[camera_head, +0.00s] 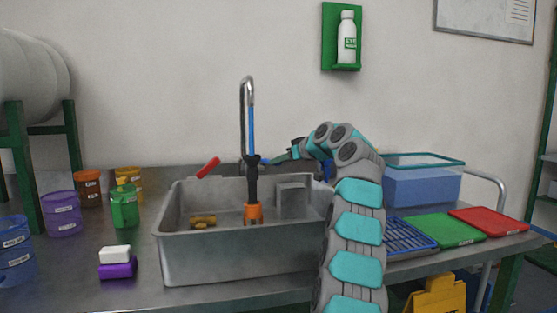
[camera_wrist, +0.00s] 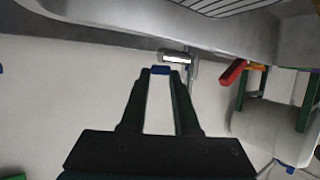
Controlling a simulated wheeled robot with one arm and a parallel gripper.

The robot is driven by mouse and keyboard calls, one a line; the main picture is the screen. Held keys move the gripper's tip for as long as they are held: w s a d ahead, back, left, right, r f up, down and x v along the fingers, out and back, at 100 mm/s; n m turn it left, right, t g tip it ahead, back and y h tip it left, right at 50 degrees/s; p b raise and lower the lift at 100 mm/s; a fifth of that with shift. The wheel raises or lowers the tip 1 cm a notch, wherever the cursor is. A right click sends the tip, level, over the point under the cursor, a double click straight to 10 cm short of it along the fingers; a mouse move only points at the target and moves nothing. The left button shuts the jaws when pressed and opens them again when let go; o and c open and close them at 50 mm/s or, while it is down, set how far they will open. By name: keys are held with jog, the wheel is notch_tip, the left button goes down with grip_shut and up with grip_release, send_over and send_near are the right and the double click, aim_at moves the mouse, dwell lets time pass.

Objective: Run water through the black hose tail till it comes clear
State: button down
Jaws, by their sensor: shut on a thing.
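The black hose tail (camera_head: 252,183) stands upright in the grey sink (camera_head: 210,265), with an orange fitting (camera_head: 253,213) at its lower end. The chrome tap (camera_head: 244,90) arches above it. A narrow blue strand (camera_head: 251,128), which looks like running water, drops from the spout to the hose's top. My gripper (camera_head: 275,159) is behind the sink at the tap's right side. In the wrist view my gripper (camera_wrist: 161,75) is shut on the blue tap handle (camera_wrist: 160,70). The red tap handle (camera_head: 208,167) sticks out to the left. I cannot tell the outflow's colour.
Brass-coloured pieces (camera_head: 203,221) lie in the sink. Right are a clear blue bin (camera_head: 425,185), a blue rack (camera_head: 405,236), green tray (camera_head: 446,229) and red tray (camera_head: 490,221).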

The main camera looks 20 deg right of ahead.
jog(key=shift+r, duration=0.15)
jog(key=c, duration=0.6)
grip_release()
jog(key=shift+c, duration=0.2)
jog(key=shift+b+v, duration=1.1)
jog(key=shift+v, duration=2.75)
jog(key=shift+s, duration=0.1)
